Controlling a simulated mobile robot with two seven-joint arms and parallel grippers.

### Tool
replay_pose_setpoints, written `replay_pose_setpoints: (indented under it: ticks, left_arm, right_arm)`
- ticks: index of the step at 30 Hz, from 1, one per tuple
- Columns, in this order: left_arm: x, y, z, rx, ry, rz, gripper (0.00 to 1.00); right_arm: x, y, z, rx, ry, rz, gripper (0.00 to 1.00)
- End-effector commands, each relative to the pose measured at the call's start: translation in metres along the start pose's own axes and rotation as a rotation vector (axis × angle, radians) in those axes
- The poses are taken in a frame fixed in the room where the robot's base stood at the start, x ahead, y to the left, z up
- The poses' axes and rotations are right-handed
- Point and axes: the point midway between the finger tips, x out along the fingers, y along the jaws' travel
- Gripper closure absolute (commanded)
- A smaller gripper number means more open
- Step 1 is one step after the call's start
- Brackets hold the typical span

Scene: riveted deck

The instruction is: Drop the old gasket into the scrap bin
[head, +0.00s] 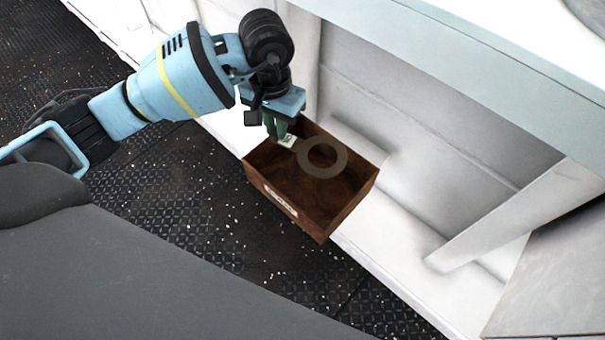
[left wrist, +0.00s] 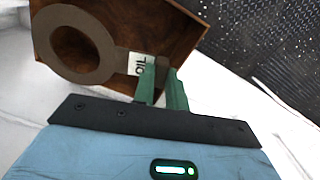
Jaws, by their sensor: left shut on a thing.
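The old gasket (head: 337,168) is a flat grey-brown ring with a tab and a white label. In the left wrist view the ring (left wrist: 105,67) shows with its label reading "OIL". My left gripper (head: 279,134) is shut on the tab, and its green fingertips (left wrist: 162,82) meet at the label. The scrap bin (head: 327,220) is an open brown box with a label on its front. The ring is over the bin's opening; I cannot tell its exact height. The bin also shows in the left wrist view (left wrist: 185,40). My right gripper is not in view.
The bin stands on a white ledge (head: 395,262) beside a pale wall. A light counter (head: 480,75) overhangs at the upper right, and a white brace (head: 500,225) slants below it. Dark riveted deck (head: 215,190) lies in front of the ledge.

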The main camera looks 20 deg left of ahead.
Motion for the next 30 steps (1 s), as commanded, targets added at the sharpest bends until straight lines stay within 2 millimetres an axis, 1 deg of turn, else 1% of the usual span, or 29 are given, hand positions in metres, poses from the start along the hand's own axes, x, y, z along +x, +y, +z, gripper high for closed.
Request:
replay_pose_setpoints:
  ticks: [1,9,13,21,22,24,27,30]
  left_arm:
    - [0.009,0.0,0.001,0.0,-0.003,0.001,1.0]
    - [0.037,0.0,0.001,0.0,-0.003,0.001,1.0]
    - [0.042,0.0,0.0,-0.001,0.0,0.001,1.0]
    - [0.042,0.0,0.0,0.0,0.001,0.0,1.0]
    - [0.042,0.0,0.0,0.0,0.001,0.0,0.82]
    - [0.042,0.0,0.0,0.0,0.001,0.0,0.73]
    - [0.042,0.0,0.0,0.0,0.001,0.0,0.61]
    - [0.042,0.0,0.0,0.0,0.001,0.0,0.61]
  right_arm:
    - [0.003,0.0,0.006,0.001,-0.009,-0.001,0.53]
    - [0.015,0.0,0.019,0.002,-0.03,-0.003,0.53]
    - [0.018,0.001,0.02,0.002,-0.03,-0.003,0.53]
    - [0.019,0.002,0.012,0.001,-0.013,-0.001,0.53]
    - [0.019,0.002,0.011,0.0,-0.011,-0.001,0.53]
    - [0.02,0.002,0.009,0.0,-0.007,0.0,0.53]
    - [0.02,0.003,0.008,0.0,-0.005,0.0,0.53]
    - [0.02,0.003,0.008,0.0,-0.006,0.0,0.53]
